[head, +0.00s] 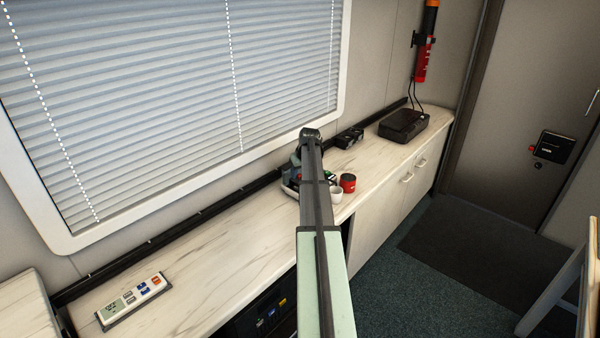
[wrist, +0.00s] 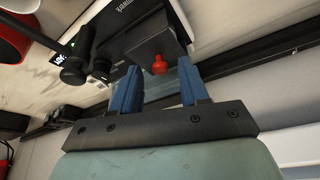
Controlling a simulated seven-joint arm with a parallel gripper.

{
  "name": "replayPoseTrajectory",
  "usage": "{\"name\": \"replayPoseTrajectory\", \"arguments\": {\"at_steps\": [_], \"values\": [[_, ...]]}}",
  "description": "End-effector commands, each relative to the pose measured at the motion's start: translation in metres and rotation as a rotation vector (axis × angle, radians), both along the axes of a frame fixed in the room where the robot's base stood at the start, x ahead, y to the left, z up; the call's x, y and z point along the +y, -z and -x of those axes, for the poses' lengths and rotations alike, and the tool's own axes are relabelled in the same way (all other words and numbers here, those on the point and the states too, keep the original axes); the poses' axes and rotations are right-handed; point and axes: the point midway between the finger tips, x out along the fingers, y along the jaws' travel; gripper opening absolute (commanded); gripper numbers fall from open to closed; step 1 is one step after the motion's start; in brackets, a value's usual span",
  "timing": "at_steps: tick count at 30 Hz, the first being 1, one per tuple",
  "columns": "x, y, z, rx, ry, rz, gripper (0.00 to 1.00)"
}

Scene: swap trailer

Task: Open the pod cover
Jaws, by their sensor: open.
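In the wrist view, a dark box-shaped machine part (wrist: 140,36) with a small red knob (wrist: 159,66) is ahead of my gripper; I cannot tell for sure whether it is the pod cover. My gripper (wrist: 157,66) is open, with its two blue fingers apart. The red knob shows in the gap between the fingertips, and I cannot tell how far beyond them it is. Nothing is held. In the head view, the machine (head: 293,172) on the counter is mostly hidden behind my arm, and my gripper cannot be made out there.
A red cup (head: 348,183) and a white cup (head: 336,194) stand right of the machine on the marble-patterned counter (head: 215,228). A black box (head: 403,125) lies farther back. A white button panel (head: 133,299) lies at the near left. The counter between is clear, beside the window blinds (head: 160,95).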

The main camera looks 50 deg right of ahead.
Motion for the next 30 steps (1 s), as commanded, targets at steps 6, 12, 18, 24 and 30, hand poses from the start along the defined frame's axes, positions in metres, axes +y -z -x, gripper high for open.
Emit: {"name": "replayPoseTrajectory", "arguments": {"at_steps": [6,12,18,24,30], "values": [[0.0001,-0.0001,0.0001,0.000,0.000,0.000,0.34],[0.0002,-0.0001,0.0002,0.001,0.000,0.000,0.15],[0.0002,-0.0001,0.0002,0.001,0.000,0.000,0.00],[0.0002,-0.0001,0.0002,0.001,0.000,0.000,0.00],[-0.0008,-0.0002,0.0002,0.001,0.000,0.000,0.00]]}}
